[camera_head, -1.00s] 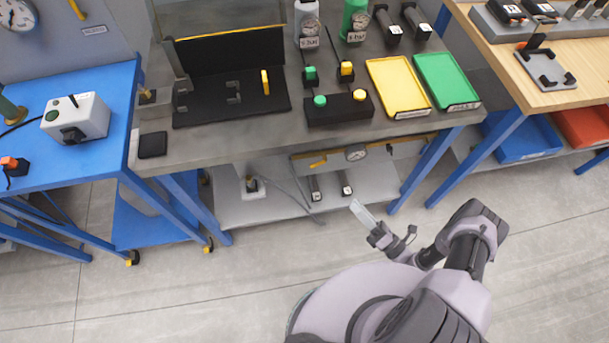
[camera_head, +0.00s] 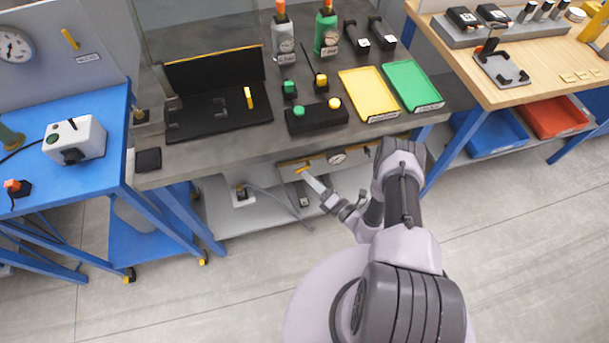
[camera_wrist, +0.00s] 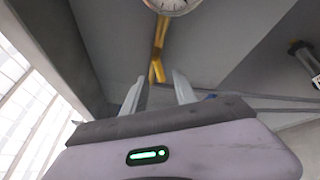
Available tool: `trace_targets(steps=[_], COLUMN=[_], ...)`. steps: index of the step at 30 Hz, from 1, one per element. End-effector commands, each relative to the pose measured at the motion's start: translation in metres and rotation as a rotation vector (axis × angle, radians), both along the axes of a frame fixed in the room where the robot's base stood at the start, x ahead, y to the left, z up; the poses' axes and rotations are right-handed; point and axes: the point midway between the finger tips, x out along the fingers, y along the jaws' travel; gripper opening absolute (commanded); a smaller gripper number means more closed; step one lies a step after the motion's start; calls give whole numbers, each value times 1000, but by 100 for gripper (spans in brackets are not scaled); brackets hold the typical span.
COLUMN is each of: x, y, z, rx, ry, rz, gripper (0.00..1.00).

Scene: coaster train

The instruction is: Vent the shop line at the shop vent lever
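A yellow lever (camera_head: 301,169) sits on a grey panel under the middle bench, left of a round gauge (camera_head: 337,158). The wrist view shows a yellow lever (camera_wrist: 159,48) close ahead, with the gauge (camera_wrist: 173,4) at the top edge. I cannot read a label naming it as the shop vent lever. My gripper (camera_head: 313,182) is at the front of this panel, close to the lever. In the wrist view its two fingers (camera_wrist: 158,88) are apart with nothing between them. The lever's near end lies just beyond the gap between the fingertips.
The middle bench edge (camera_head: 230,163) overhangs the panel above my gripper. A lower shelf (camera_head: 265,216) with a cable lies below. Another yellow lever (camera_head: 70,39) and gauge (camera_head: 14,46) are on the left panel. The floor in front is clear.

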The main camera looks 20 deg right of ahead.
Motion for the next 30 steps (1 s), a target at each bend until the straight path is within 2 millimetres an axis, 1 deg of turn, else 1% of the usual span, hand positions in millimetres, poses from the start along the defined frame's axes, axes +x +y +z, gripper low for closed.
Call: trace_targets(steps=[1,3,6,14,15,20,26,28,30], x=[8,16,23,26,26,26,26,26,26], y=[5,9,12,13,13,13,13,14,16], z=[-2,-1,0,0,0,0,0,-4,-6], rx=[-2,-1,0,0,0,0,5,54,156], ry=[-1,-1,-1,0,0,0,0,-2,-1], rz=[4,2,0,-1,-1,0,0,-1,2], gripper=[34,34,34,34,32,0,0,0,0])
